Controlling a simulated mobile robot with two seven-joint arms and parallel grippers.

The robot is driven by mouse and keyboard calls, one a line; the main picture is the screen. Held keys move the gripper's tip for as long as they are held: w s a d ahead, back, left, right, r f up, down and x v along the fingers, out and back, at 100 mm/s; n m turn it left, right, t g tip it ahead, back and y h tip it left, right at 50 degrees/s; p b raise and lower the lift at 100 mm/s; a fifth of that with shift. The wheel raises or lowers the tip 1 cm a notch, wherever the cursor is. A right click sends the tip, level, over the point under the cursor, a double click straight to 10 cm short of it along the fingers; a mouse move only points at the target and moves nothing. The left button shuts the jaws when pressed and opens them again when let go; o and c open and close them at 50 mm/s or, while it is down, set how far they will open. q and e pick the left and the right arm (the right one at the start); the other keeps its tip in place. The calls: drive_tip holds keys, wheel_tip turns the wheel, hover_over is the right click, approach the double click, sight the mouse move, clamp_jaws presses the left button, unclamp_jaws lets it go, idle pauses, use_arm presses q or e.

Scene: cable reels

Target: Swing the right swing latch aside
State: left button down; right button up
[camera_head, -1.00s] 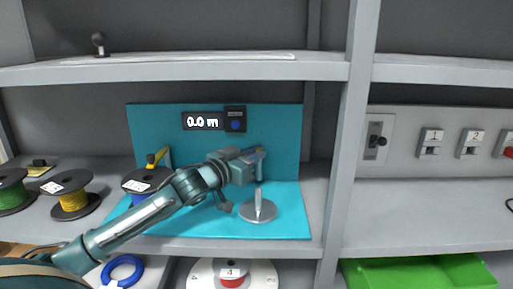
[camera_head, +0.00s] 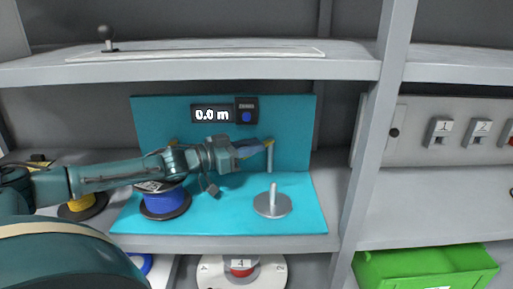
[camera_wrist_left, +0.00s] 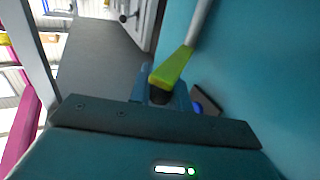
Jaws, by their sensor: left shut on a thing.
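The right swing latch (camera_head: 269,158) shows as a slim grey bar with a yellow end, in front of the teal back panel. My left gripper (camera_head: 258,147) reaches it from the left and is shut on its yellow end. In the left wrist view the yellow-green end (camera_wrist_left: 171,67) sits at the fingertips (camera_wrist_left: 163,92), and its grey bar runs up along the teal panel. A second yellow piece (camera_head: 173,143) is mostly hidden behind my left arm. My right gripper is not in view.
A round metal base with an upright pin (camera_head: 272,205) stands on the teal floor below my gripper. A blue reel (camera_head: 165,203) stands left of it, under my arm. A display (camera_head: 212,114) reads 0.0 m. A grey post (camera_head: 370,130) bounds the bay on the right.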

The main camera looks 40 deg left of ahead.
use_arm(q)
drive_tip(key=shift+a, duration=0.1)
idle(0.4)
drive_tip(key=c, duration=1.3)
unclamp_jaws()
wheel_tip(320, 180, up, 10)
drive_tip(key=shift+r, duration=0.1)
drive_tip(key=shift+c, duration=0.2)
